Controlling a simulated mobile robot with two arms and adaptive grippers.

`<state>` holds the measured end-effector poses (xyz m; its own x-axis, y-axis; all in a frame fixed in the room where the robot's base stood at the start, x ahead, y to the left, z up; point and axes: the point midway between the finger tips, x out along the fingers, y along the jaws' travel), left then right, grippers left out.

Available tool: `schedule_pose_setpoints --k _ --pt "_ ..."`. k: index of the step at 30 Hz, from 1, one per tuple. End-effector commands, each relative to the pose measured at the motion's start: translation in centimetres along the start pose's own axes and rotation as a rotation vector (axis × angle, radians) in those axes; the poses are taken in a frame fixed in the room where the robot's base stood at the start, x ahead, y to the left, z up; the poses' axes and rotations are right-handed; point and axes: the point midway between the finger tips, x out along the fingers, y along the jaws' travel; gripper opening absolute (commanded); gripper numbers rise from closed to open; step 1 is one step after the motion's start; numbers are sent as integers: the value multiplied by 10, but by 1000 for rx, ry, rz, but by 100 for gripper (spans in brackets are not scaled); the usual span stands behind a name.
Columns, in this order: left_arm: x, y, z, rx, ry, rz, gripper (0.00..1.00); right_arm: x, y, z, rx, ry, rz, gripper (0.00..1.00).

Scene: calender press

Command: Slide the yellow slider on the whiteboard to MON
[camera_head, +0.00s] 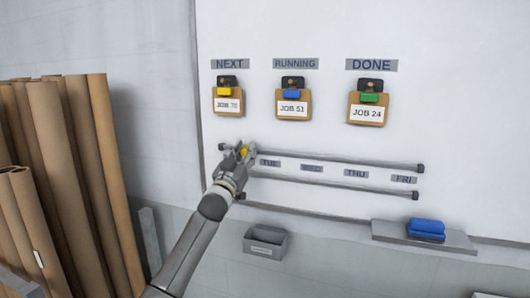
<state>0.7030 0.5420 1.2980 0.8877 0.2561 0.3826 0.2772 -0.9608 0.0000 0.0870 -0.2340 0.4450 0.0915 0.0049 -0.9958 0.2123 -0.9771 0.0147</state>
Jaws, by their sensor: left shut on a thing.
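The yellow slider (244,151) is at the left end of the two dark rails on the whiteboard (300,220). It is mostly hidden by my left gripper (241,155), which is shut on it. Day labels sit between the rails: TUE (271,163), a blurred one (311,168), THU (356,174) and FRI (404,180). No MON label can be seen; the gripper covers the area left of TUE. The slider is just left of TUE. My right gripper is not in view.
Boards marked JOB 70 (227,105), JOB 51 (292,109) and JOB 24 (366,114) hang above the rails. A ledge (395,235) with a blue block (426,229) is at lower right. A grey bin (265,243) is below the whiteboard. Brown rolls (60,170) stand at left.

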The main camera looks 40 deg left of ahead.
Motion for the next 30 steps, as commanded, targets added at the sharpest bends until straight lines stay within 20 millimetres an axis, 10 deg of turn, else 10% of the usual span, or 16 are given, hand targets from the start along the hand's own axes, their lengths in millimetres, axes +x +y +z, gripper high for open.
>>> schedule_pose_setpoints --k 17,18,21,30 --pt "0 -19 -1 -1 3 1 0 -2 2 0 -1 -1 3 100" --pt "0 -18 -1 -1 3 1 31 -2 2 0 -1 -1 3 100" --pt "0 -18 -1 -1 2 1 44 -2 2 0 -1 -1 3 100" --pt "0 -18 0 -1 1 1 46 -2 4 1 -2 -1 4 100"
